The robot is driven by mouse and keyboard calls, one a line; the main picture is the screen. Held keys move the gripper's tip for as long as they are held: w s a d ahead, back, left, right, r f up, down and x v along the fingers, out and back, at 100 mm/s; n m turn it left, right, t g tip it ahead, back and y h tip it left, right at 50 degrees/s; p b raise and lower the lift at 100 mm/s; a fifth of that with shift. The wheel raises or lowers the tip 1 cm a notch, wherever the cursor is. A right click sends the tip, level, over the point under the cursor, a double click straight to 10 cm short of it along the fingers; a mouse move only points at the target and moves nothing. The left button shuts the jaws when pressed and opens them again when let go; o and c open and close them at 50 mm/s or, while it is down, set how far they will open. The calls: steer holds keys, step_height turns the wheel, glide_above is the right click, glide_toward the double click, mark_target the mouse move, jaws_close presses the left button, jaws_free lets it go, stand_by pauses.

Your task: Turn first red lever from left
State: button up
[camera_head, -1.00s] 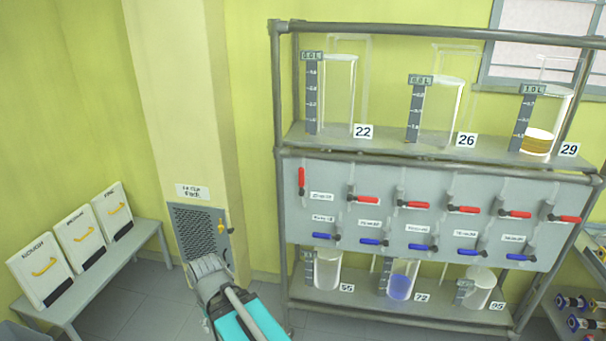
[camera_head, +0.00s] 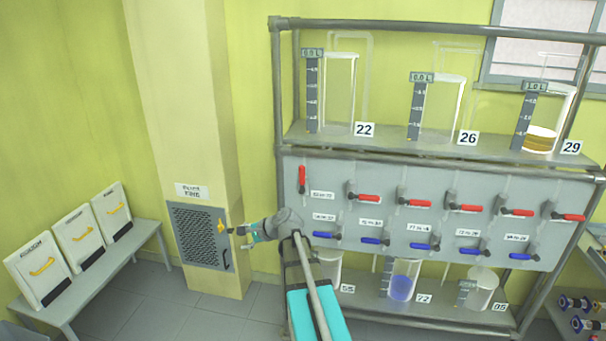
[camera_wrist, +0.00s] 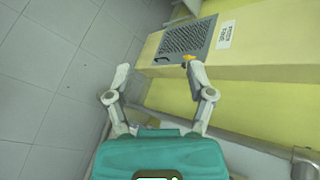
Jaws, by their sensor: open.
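The first red lever from the left (camera_head: 302,179) points straight up on the grey panel (camera_head: 400,252), while the other red levers, such as the second one (camera_head: 369,198), lie sideways. My gripper (camera_head: 243,237) is left of the panel, in front of the pillar, below and to the left of the first lever and apart from it. In the wrist view my gripper (camera_wrist: 159,97) has its two fingers spread with nothing between them. No red lever shows in the wrist view.
The pillar holds a vent door (camera_head: 200,236) with a yellow knob. Blue levers (camera_head: 374,241) sit below the red ones. Glass vessels stand on the rack's upper shelf (camera_head: 390,143) and lower shelf. A bench (camera_head: 105,262) with white boxes is at left.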

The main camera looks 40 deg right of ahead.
steer(key=w+d+r+m+t+h+b, duration=0.1)
steer(key=d+r+m+t, duration=0.15)
steer(key=d+m, duration=0.45)
steer(key=w+d+r+m+t+h, duration=0.1)
steer(key=d+r+m+t, duration=0.15)
steer(key=d, duration=0.75)
steer(key=m+t+h, duration=0.3)
steer(key=m+h, duration=0.2)
steer(key=m, duration=0.4)
glide_toward(304, 172)
steer(key=s, duration=0.3)
steer(key=shift+w+a+b, duration=0.1)
steer(key=shift+w+b, duration=0.15)
steer(key=shift+b, duration=0.05)
steer(key=shift+w, duration=0.15)
steer(key=w, duration=0.9)
steer(key=w+d, duration=0.1)
steer(key=w, duration=0.3)
steer(key=shift+w, duration=0.25)
jaws_close()
